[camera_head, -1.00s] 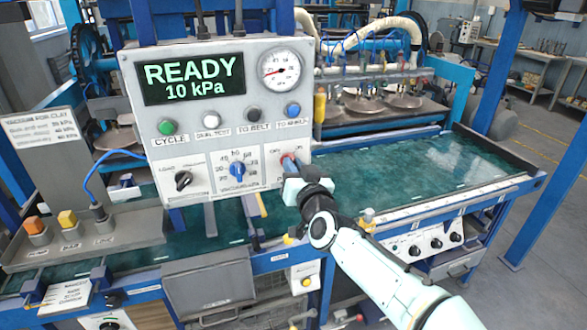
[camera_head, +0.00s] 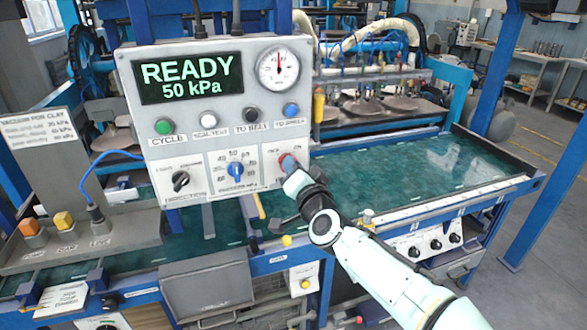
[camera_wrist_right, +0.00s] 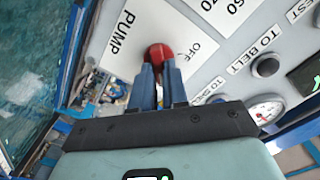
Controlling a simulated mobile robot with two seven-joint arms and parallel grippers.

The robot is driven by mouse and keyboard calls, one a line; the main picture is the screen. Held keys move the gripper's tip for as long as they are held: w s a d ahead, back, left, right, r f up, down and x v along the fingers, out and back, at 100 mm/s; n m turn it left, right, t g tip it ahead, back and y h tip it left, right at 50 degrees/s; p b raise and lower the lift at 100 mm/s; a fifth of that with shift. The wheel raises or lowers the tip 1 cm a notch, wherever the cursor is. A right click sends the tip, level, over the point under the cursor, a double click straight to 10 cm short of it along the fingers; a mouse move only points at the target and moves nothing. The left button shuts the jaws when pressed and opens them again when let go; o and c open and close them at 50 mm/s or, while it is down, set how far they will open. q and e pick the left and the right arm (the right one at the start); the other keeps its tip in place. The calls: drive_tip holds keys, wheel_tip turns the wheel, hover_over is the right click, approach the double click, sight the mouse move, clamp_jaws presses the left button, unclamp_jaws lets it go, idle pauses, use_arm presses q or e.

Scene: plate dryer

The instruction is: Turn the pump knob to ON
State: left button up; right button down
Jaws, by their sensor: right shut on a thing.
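The red pump knob (camera_head: 285,158) sits at the lower right of the grey control panel (camera_head: 262,113). My right gripper (camera_head: 292,169) is at the panel with its fingers shut on this knob. In the right wrist view the red knob (camera_wrist_right: 160,52) shows at the tips of my two blue-grey fingers (camera_wrist_right: 158,72). The PUMP and OFF labels are readable there, but the ON label is not. The knob's pointing direction is hidden. The display (camera_head: 185,78) reads READY and 50 kPa. My left gripper is not in view.
A gauge (camera_head: 278,67), several push buttons, a blue vacuum knob (camera_head: 236,172) and a black direction knob (camera_head: 180,181) are on the panel. A green wet table (camera_head: 430,175) lies behind and right. A blue post (camera_head: 555,190) stands at the right.

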idle(0.3)
drive_tip(key=c, duration=1.1)
unclamp_jaws()
drive_tip(key=shift+c, duration=0.2)
drive_tip(key=shift+s, duration=0.15)
drive_tip(key=v, duration=1.3)
drive_tip(key=shift+b, duration=0.4)
